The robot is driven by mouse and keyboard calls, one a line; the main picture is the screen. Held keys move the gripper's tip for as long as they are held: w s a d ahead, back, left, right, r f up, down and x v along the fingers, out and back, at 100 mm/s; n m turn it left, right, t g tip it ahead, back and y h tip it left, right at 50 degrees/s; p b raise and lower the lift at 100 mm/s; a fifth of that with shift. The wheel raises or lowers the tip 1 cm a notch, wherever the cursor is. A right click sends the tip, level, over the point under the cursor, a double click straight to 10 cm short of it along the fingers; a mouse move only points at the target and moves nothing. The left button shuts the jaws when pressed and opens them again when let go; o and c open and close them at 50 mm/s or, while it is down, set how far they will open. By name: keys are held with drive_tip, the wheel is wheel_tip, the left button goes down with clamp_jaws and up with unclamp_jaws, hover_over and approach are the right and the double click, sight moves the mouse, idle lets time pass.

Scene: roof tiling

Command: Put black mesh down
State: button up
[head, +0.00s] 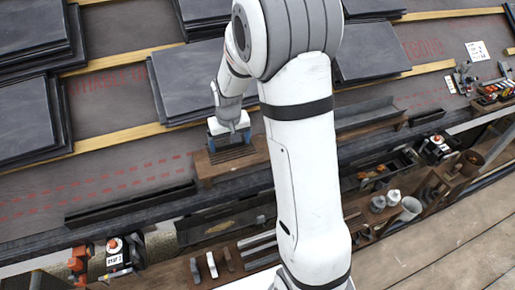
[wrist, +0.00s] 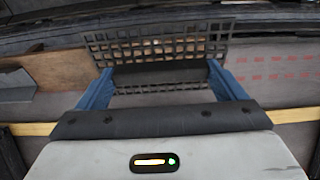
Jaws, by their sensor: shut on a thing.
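The black mesh (wrist: 190,45) is a dark grid sheet held out in front of my gripper (wrist: 160,84) in the wrist view. The blue fingers of the gripper stand on either side of the near part of the mesh and are shut on it. In the head view my gripper (head: 229,127) is over the brown wooden board on the roof, and the mesh (head: 232,154) hangs below it. I cannot tell whether the mesh touches the board.
Stacks of dark slate tiles (head: 30,122) lie on the roof between wooden battens (head: 118,142). A brown board (head: 207,166) lies under the gripper. A black gutter (head: 130,203) runs along the roof's lower edge. Below it, a wooden bench (head: 180,275) holds tools and metal pieces.

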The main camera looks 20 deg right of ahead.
drive_tip(key=w+d+f+b, duration=0.2)
drive_tip(key=w+d+f, duration=0.9)
drive_tip(key=w+d, duration=0.35)
drive_tip(key=f, duration=0.9)
drive_tip(key=shift+w+a+b, duration=0.1)
drive_tip(key=shift+a+b, duration=0.1)
drive_tip(key=shift+b, duration=0.2)
drive_tip(key=shift+f, duration=0.1)
drive_tip(key=o, duration=0.7)
